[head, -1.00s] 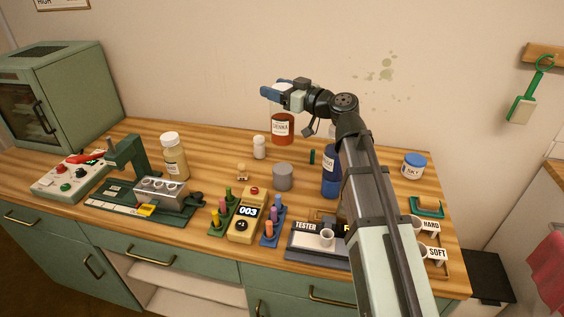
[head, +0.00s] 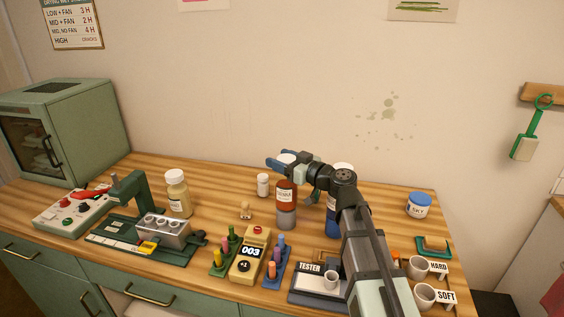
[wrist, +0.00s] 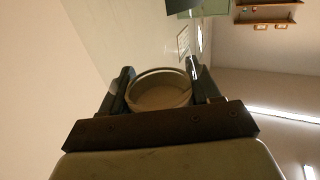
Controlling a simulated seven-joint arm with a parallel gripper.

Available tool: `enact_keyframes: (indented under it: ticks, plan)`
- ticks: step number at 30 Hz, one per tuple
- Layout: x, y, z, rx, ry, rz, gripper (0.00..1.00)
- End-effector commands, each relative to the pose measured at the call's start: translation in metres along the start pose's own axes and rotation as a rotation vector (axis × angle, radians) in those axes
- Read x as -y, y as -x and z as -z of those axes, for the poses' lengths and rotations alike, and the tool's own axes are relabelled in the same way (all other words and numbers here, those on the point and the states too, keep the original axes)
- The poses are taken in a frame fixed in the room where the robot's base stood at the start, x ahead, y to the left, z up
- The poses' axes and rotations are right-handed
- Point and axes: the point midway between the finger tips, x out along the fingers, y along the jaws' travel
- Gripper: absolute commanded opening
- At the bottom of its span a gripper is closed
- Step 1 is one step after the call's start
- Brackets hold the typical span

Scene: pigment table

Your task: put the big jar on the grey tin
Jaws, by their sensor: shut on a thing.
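The big jar (head: 286,196), red-brown with a white label, hangs upright from my gripper (head: 285,161). The gripper is shut on its top part. The grey tin (head: 286,219) stands on the table directly below the jar in the head view. The jar's lower edge meets or overlaps the tin's top in the picture; I cannot tell whether they touch. In the wrist view the jar's round top (wrist: 160,92) sits between the two fingers; the tin is not visible there.
A small white bottle (head: 263,186) stands left of the tin. A blue bottle (head: 332,222) stands to its right, partly behind my arm. A counter marked 003 (head: 250,254) and racks of coloured pegs are in front. A cream jar (head: 178,196) stands further left.

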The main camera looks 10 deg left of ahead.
Motion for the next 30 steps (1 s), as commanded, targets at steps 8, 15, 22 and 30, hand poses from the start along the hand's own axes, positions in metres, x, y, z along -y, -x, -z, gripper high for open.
enact_keyframes:
  ticks: [8, 15, 22, 30]
  plan:
    - [0.0000, 0.0000, -0.0044, -0.002, 0.001, 0.000, 0.00]
    - [0.0000, 0.0001, -0.0074, -0.001, 0.001, 0.000, 0.67]
    - [0.0001, 0.0000, -0.0073, -0.001, 0.001, 0.000, 0.88]
    - [0.0000, 0.0000, -0.0063, -0.001, 0.001, 0.000, 0.88]
